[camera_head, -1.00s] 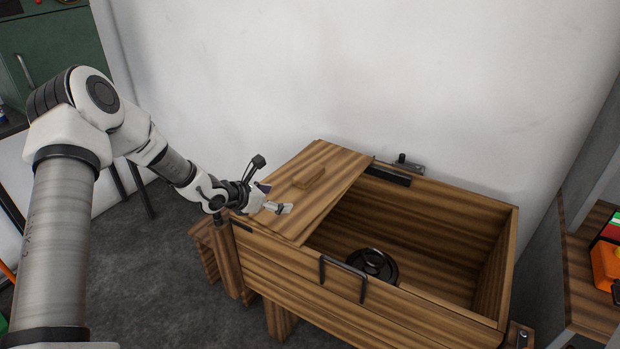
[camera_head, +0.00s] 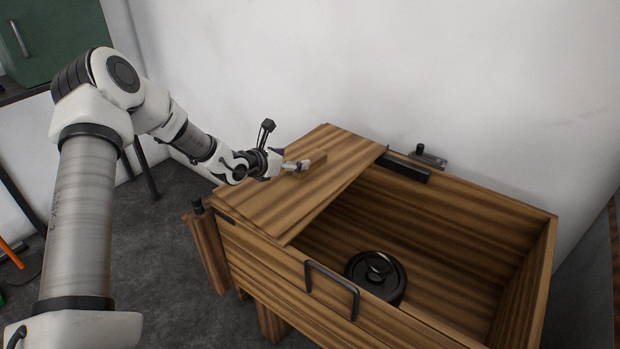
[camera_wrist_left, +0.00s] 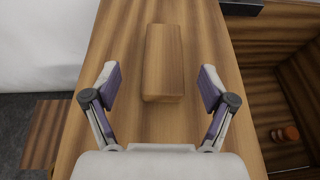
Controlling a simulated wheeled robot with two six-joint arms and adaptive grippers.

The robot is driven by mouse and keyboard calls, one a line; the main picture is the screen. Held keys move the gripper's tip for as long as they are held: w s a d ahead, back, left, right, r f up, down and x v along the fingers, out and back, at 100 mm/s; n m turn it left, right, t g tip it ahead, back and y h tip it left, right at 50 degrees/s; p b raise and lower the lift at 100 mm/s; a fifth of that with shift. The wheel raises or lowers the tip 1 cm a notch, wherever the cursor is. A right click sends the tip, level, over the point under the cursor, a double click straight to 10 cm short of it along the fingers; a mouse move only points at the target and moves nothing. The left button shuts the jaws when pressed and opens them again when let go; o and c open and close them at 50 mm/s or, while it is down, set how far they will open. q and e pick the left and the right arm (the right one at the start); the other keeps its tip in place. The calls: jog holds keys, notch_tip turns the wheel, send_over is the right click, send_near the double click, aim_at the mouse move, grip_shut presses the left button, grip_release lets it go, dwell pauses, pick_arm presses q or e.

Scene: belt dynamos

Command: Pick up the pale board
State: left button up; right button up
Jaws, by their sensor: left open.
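The pale board (camera_head: 265,205) is a wide wooden plank with a small raised wooden block (camera_head: 317,159) on top. It lies across the left end of an open wooden crate (camera_head: 440,320). In the wrist view the board (camera_wrist_left: 205,30) runs away from me and the block (camera_wrist_left: 163,60) stands in the middle. My left gripper (camera_head: 298,165) is over the board at the block. In the wrist view the left gripper (camera_wrist_left: 159,85) is open, one finger on each side of the block with gaps on both sides. My right gripper is not in view.
A black round wheel-like part (camera_head: 377,277) lies inside the crate. A dark handle (camera_head: 331,288) sticks out at its front, and dark metal fittings (camera_head: 405,168) sit at its back edge. A white wall stands close behind; grey floor lies to the left.

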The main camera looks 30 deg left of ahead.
aim_at(309, 157)
pick_arm(q)
jog(key=x, duration=0.8)
jog(key=shift+d+f, duration=0.3)
jog(key=shift+r, duration=0.1)
jog(key=c, duration=0.3)
grip_shut()
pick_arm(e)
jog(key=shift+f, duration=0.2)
